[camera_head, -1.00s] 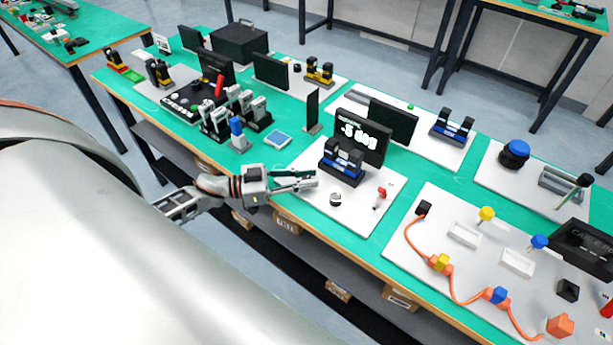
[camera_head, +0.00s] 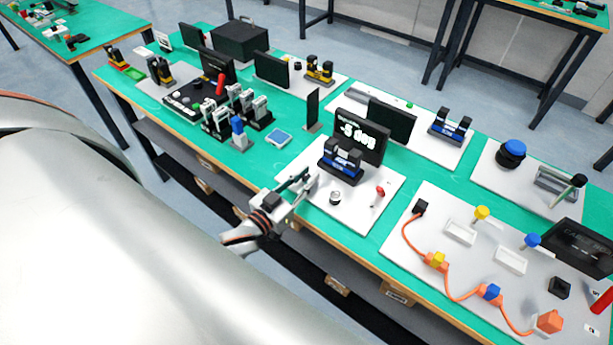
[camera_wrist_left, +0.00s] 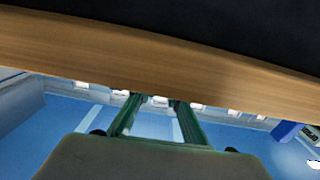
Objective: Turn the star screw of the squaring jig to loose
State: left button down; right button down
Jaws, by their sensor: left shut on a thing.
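The squaring jig (camera_head: 341,170), a blue base with black upright blocks, stands on a white board (camera_head: 316,207) before a black display (camera_head: 360,137) reading about "-.5 deg". A small round silver and dark knob (camera_head: 335,198) stands in front of it; I cannot tell if this is the star screw. My left gripper (camera_head: 304,180) is at the board's front left edge, left of the knob and apart from it. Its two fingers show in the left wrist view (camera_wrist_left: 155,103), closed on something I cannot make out. My right gripper is out of view.
A red-handled part (camera_head: 379,191) stands right of the knob. A blue-screened device (camera_head: 278,137) lies left of the board. The table's wooden edge (camera_wrist_left: 160,45) crosses the left wrist view. An orange cable (camera_head: 449,288) lies on the right-hand board.

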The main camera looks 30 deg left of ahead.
pick_arm(q)
jog(key=shift+n+y, duration=0.7)
jog(key=shift+y, duration=0.4)
jog(key=c, duration=1.9)
grip_release()
jog(key=s, duration=1.2)
jog(key=shift+d, duration=0.25)
